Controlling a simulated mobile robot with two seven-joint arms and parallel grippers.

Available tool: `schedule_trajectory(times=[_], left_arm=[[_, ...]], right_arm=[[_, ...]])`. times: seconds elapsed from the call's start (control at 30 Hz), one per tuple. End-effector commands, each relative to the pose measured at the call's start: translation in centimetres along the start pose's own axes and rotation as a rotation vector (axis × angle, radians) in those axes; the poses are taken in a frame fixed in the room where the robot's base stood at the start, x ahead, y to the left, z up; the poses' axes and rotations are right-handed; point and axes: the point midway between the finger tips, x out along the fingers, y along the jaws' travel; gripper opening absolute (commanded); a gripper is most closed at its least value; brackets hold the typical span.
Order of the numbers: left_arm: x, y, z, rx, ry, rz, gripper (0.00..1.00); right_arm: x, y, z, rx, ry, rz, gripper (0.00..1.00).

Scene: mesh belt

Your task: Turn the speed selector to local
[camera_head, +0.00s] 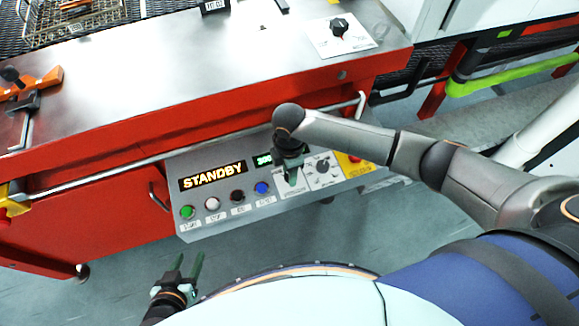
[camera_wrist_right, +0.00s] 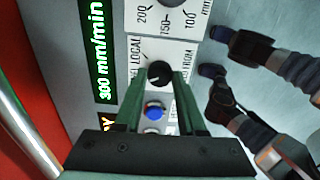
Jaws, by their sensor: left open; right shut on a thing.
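The speed selector (camera_wrist_right: 160,73) is a small black knob on a white plate in the right wrist view. My right gripper (camera_wrist_right: 160,82) is shut on the knob, one green finger on each side. In the head view, my right gripper (camera_head: 291,181) reaches down onto the control panel (camera_head: 225,222) and hides the knob. I cannot clearly tell which label the knob points to. My left gripper (camera_head: 186,270) is open and empty, low and away from the panel.
The panel has a STANDBY display (camera_head: 213,176), a green 300 mm/min display (camera_wrist_right: 97,50), several buttons including a blue one (camera_head: 261,188), a numbered dial (camera_head: 322,167) and a red button (camera_head: 355,158). A rail (camera_head: 110,178) runs along the red machine front.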

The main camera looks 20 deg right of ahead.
Motion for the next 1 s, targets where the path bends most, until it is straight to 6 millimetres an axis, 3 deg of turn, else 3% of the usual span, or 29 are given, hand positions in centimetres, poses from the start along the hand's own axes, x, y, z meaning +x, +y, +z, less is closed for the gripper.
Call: schedule_trajectory(times=[0.1, 0.4, 1.0], left_arm=[[-1.5, 0.1, -1.6, 0.0, 0.0, 0.0, 0.5], [-3.6, 0.3, -4.0, 0.0, 0.001, 0.0, 0.5], [-4.4, 0.3, -4.9, 0.001, 0.001, 0.0, 0.5]], right_arm=[[-0.7, -0.1, -0.1, 0.102, 0.001, -0.004, 0.0], [-0.5, -0.1, -0.1, 0.388, 0.002, -0.004, 0.0], [0.0, 0.1, 0.0, 0.901, 0.002, -0.002, 0.0]])
